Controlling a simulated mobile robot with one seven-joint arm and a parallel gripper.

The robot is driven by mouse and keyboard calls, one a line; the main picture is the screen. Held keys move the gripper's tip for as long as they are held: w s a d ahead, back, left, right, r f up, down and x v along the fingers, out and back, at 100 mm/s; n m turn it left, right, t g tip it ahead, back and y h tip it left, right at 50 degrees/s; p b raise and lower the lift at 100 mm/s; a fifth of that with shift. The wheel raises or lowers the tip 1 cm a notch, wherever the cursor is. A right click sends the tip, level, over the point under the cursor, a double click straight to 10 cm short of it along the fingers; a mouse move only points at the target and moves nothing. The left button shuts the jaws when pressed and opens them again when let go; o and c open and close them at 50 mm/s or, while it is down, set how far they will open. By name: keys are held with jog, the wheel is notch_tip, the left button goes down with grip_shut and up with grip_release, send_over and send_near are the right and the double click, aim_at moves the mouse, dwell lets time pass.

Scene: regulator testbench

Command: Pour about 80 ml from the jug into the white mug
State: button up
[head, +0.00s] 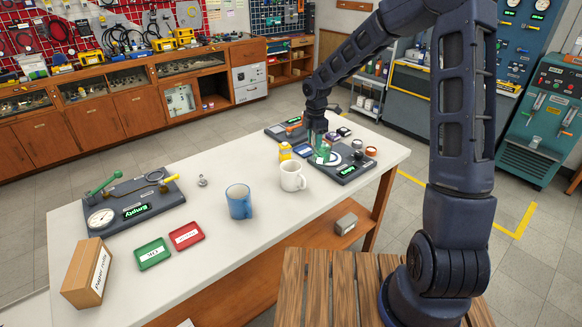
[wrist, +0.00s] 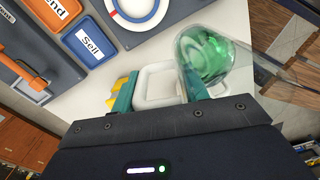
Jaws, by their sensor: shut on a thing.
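A clear jug with green liquid (head: 322,154) is at my gripper (head: 318,138), over the dark board at the far right end of the table. The exact grip and the jug's clearance from the board are hard to tell. The white mug (head: 292,178) stands upright on the table, left of and nearer than the jug.
A blue mug (head: 239,202) stands left of the white mug. The dark board (head: 345,172) bears a display reading "Empty". Green (head: 152,254) and red (head: 187,235) trays lie at the front left.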

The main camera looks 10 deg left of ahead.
jog(key=shift+f, duration=2)
jog(key=shift+a, duration=0.15)
jog(key=shift+s+a+f+t+h, duration=0.15)
jog(key=shift+a+f+t+h, duration=0.15)
jog(key=shift+h, duration=0.25)
jog(key=shift+s+a+f+t+h, duration=0.2)
jog(key=shift+t+h, duration=0.2)
jog(key=shift+h, duration=0.15)
jog(key=h, duration=0.1)
jog(key=a+t+h, duration=0.1)
jog(key=shift+s+a+r+h, duration=0.1)
jog(key=shift+s+a+h, duration=0.1)
jog(key=shift+s+h, duration=0.15)
jog(key=shift+s+a+r+t+h, duration=0.15)
jog(key=shift+a+r+t+h, duration=0.1)
jog(key=shift+r+t+h, duration=0.65)
jog(key=shift+s+a+r+t+h, duration=0.1)
jog(key=shift+a+r+t+h, duration=0.1)
jog(key=shift+r+t+h, duration=0.65)
jog(key=shift+g+h, duration=0.25)
jog(key=shift+h, duration=0.15)
jog(key=shift+f+t+h, duration=0.25)
jog(key=shift+t+h, duration=0.25)
jog(key=shift+h, duration=0.3)
